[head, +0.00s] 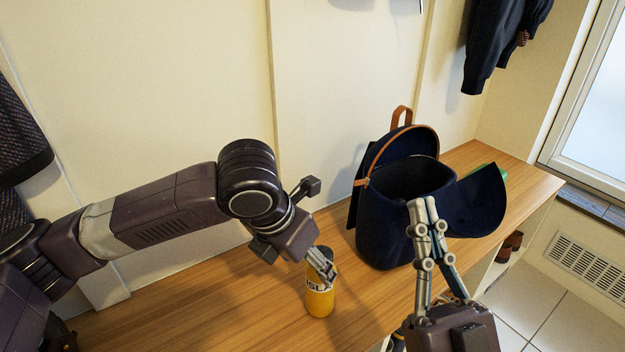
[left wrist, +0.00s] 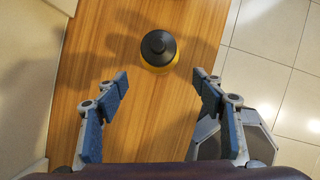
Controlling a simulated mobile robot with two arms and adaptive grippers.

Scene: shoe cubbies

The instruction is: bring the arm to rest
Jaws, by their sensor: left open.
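My left gripper (head: 325,268) is at the end of the arm that comes in from the left. In the head view it overlaps the upper part of a yellow bottle (head: 319,301) with a dark cap, upright on the wooden bench. In the left wrist view the left gripper (left wrist: 162,88) is open and empty. The bottle's dark cap (left wrist: 158,46) lies beyond the fingertips, apart from them. My right gripper (head: 423,204) points up in front of the navy bag, its fingertips together with nothing visible between them.
An open navy bag (head: 380,228) with a brown handle stands on the wooden bench (head: 230,300), right of the bottle. Dark clothes (head: 490,50) hang at the upper right. The wall runs behind the bench. The bench left of the bottle is clear. Shoes (head: 510,246) sit below the bench.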

